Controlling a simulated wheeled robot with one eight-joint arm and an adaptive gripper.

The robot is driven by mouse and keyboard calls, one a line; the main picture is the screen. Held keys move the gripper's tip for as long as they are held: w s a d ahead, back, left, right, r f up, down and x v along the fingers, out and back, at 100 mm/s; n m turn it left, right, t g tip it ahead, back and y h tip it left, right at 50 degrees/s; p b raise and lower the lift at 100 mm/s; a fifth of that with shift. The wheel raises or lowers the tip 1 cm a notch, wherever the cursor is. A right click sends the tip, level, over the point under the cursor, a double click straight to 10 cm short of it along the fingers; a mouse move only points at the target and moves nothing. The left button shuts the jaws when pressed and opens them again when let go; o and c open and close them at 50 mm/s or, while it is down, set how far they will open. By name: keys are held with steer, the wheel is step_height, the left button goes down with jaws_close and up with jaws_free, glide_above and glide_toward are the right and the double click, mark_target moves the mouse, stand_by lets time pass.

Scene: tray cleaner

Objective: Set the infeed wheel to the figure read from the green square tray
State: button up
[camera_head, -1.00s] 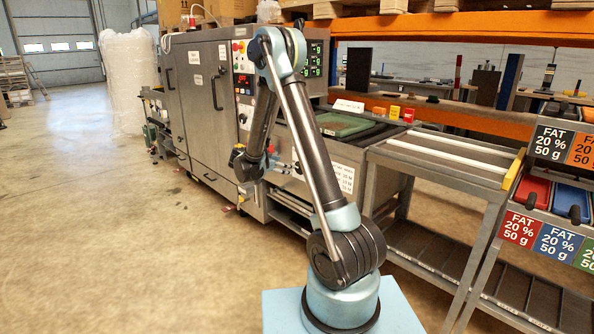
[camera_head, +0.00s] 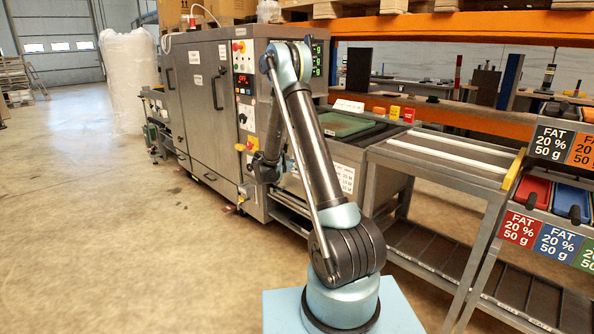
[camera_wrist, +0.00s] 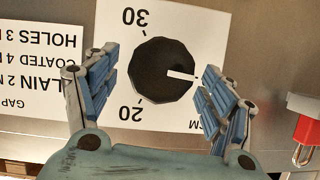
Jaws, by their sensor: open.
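The infeed wheel is a dark many-sided knob (camera_wrist: 155,75) on a white dial plate (camera_wrist: 198,25) in the wrist view. Its white pointer points right and slightly down. The figures 30 and 20 show on the plate's left side; others are out of view or covered. My gripper (camera_wrist: 158,66) is open, with one finger on each side of the knob in the picture; I cannot tell whether either touches it. In the head view my gripper is hidden behind my arm. A green tray (camera_head: 346,124) lies on the machine's infeed; no figure on it is legible.
In the wrist view, an upside-down printed sign (camera_wrist: 40,60) is left of the dial, and a red padlock (camera_wrist: 308,130) hangs at the right. The steel machine (camera_head: 195,90) stands behind my arm.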

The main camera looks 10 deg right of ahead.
steer(key=c, duration=1)
